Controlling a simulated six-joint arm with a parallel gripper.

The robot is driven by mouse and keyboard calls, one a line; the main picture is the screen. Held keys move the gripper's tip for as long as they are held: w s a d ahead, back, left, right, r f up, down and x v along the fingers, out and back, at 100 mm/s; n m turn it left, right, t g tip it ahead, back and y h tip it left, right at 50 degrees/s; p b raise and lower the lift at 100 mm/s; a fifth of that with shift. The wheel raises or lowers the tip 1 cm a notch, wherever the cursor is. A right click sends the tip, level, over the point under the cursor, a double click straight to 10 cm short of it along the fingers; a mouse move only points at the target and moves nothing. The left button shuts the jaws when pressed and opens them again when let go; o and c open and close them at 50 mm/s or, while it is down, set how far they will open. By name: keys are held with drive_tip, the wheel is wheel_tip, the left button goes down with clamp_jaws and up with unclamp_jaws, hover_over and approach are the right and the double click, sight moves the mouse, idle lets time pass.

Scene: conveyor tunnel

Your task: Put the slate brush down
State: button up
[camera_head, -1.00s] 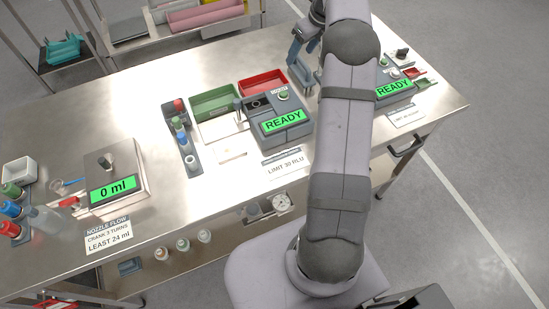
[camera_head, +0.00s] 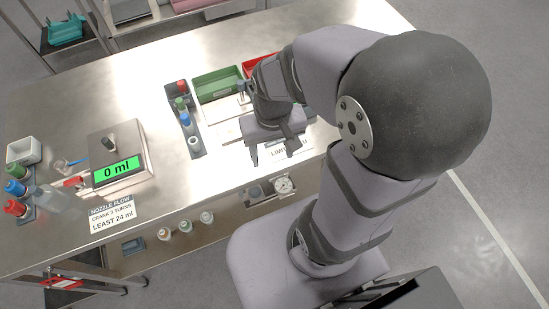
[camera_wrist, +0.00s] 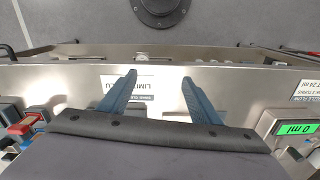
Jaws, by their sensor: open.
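My gripper (camera_head: 272,154) is over the front part of the steel bench, near the middle, above the white limit card (camera_head: 291,148). In the wrist view its two blue-grey fingers (camera_wrist: 161,88) stand wide apart, with nothing held between them. The limit card (camera_wrist: 150,86) shows below and between the fingers. I cannot make out a slate brush in either view. My arm covers the station behind the card and much of the bench's right side.
A green bin (camera_head: 218,84) and a partly hidden red bin (camera_head: 260,62) stand behind my gripper. A rack of coloured bottles (camera_head: 184,120) stands to its left. Further left is the 0 ml scale (camera_head: 117,168). The bench between rack and scale is clear.

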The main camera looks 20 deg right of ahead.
drive_tip(key=shift+s+a+f+n, duration=0.1)
drive_tip(key=shift+s+f+n, duration=0.05)
drive_tip(key=shift+s+n, duration=0.25)
drive_tip(key=shift+s+a+f+n, duration=0.15)
drive_tip(key=shift+s+n, duration=0.15)
drive_tip(key=shift+s, duration=0.2)
drive_tip(key=shift+d, duration=0.1)
drive_tip(key=c, duration=0.9)
drive_tip(key=shift+w, duration=0.1)
